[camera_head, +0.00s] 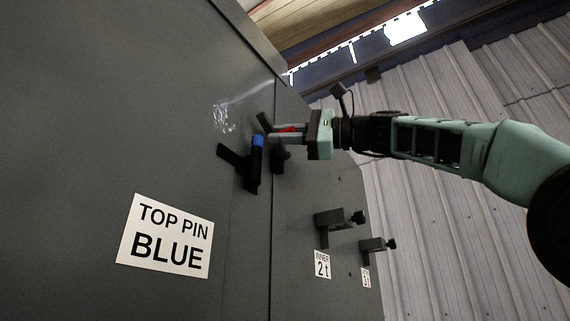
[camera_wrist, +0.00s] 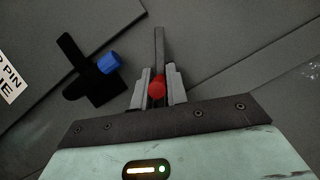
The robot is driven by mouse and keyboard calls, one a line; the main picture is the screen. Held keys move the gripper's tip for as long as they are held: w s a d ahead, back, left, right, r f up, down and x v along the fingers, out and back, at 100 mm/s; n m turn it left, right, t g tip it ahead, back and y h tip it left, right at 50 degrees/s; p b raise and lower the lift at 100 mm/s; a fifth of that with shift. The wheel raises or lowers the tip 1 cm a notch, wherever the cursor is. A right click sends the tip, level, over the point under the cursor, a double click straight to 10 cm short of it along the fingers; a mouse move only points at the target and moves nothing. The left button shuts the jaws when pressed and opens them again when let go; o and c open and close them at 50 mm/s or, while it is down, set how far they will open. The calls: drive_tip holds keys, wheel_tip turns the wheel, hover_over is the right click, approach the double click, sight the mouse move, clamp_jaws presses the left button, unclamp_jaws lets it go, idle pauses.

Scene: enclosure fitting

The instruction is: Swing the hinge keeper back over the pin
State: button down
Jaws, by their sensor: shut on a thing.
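A black hinge (camera_head: 251,172) with a blue-topped pin (camera_head: 258,141) sits at the seam of the grey enclosure; both also show in the wrist view, the hinge (camera_wrist: 75,68) and the pin top (camera_wrist: 108,63). My gripper (camera_head: 272,134) is just right of the blue top. In the wrist view, my gripper (camera_wrist: 158,75) is shut on a narrow grey bar with a red knob (camera_wrist: 157,87), which looks like the hinge keeper (camera_wrist: 159,45). The bar points away from my gripper, to the right of the blue top and apart from it. The fingers hide part of the bar.
A sign (camera_head: 168,235) reading "TOP PIN BLUE" is on the left panel (camera_head: 110,120). Two bracket-like fittings, one nearer (camera_head: 338,218) and one farther (camera_head: 376,244), stick out of the right panel, with labels below. A corrugated wall (camera_head: 440,240) stands behind my arm.

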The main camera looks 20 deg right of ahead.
drive_tip(key=n, duration=0.2)
drive_tip(key=f+n+g, duration=0.1)
drive_tip(key=shift+s+a+h, duration=0.2)
drive_tip(key=shift+a+h, duration=0.05)
drive_tip(key=shift+h, duration=0.15)
drive_tip(key=shift+f+n+h+p, duration=0.2)
drive_tip(key=shift+f+n, duration=0.15)
drive_tip(key=shift+n, duration=0.4)
drive_tip(key=shift+f+n+h+p, duration=0.1)
drive_tip(key=shift+f+n+h, duration=0.15)
drive_tip(key=shift+n, duration=0.5)
drive_tip(key=shift+f+g, duration=0.2)
drive_tip(key=shift+g, duration=0.1)
drive_tip(key=c, duration=1.4)
unclamp_jaws()
drive_tip(key=b+v, duration=0.1)
drive_tip(key=v, duration=1.6)
drive_tip(key=shift+s+d, duration=0.15)
drive_tip(key=shift+s, duration=0.05)
drive_tip(key=shift+w, duration=0.1)
